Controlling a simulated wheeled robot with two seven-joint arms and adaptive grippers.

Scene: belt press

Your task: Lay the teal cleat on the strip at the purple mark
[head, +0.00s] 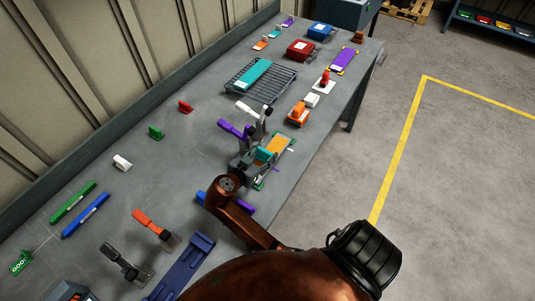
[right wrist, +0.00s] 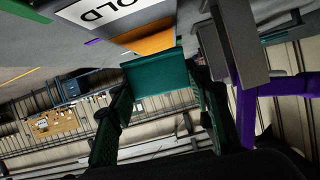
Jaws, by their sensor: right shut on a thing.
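The teal cleat (head: 263,154) is in my right gripper (head: 250,163) in the head view. In the right wrist view the cleat (right wrist: 160,73) spans between the two dark green fingers of my right gripper (right wrist: 164,92), which is shut on it. The orange strip (head: 277,147) lies just right of the cleat in the head view. In the right wrist view the orange strip (right wrist: 155,42) shows right behind the cleat; I cannot tell whether they touch. A small purple spot (right wrist: 92,42) shows beside the plate, maybe the mark. My left gripper is not in view.
A clamp with a purple handle (head: 231,128) stands close to the gripper; its purple arm (right wrist: 246,115) is near in the wrist view. A white-handled clamp (head: 246,108) stands behind. An orange tool (head: 298,115) lies past the strip.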

